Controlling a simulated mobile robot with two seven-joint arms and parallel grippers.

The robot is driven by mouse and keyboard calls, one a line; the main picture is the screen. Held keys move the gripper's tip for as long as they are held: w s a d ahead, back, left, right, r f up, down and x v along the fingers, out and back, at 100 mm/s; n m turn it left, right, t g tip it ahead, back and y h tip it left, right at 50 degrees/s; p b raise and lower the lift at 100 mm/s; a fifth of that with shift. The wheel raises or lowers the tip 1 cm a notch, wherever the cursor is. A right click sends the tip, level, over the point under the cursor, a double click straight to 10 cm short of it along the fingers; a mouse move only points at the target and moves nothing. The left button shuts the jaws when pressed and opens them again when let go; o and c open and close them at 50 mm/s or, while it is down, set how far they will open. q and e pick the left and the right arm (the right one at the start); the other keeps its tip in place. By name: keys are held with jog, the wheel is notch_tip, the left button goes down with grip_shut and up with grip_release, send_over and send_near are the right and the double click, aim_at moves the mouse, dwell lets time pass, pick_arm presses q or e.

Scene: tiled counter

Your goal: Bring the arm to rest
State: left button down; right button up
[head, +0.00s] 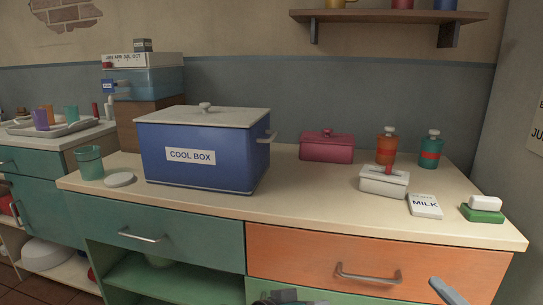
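Parts of my own arms show only at the bottom edge of the head view. A dark grey piece with a bluish tint (287,299) is in front of the green lower drawer. A slim grey-blue piece (448,292) slants in front of the orange drawer (300,250). Both are cut off by the frame, so I cannot tell their fingers' opening or see anything held. Both are below the counter top (310,205) and appear apart from the things on it.
A blue cool box (208,170) with its lid on stands on the counter. A green cup (90,163) and white disc (119,180) are left.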

pick_arm(q)
jog(key=s+a+f+t+y, duration=0.1)
jog(key=s+a+f+y, duration=0.3)
jog(key=a, duration=0.3)
jog(key=s+a+f+n+t+y, duration=0.1)
jog(key=s+a+f, duration=0.35)
jog(key=a, duration=0.35)
jog(key=s+a+f+t+y, duration=0.1)
jog(key=s+a+f+y, duration=0.25)
jog(key=s+a, duration=0.3)
pick_arm(e)
jog(key=s+a+f+m+g+h, duration=0.4)
jog(key=s+a+f+m+g, duration=0.3)
jog(key=s+a+f+m, duration=0.6)
pick_arm(q)
jog(key=s+a+r+p, duration=0.1)
jog(key=a+r+p, duration=0.3)
jog(key=r+p, duration=0.7)
jog(key=p, duration=0.5)
jog(key=shift+s+a+r, duration=0.15)
jog(key=shift+s+a, duration=0.05)
jog(key=shift+a, duration=0.15)
pick_arm(e)
notch_tip(320, 180, up, 11)
jog(key=d+m, duration=0.2)
jog(key=m, duration=0.1)
jog(key=shift+s+d+f+h, duration=0.15)
jog(key=shift+s+f+h, duration=0.05)
jog(key=shift+s+h, duration=0.1)
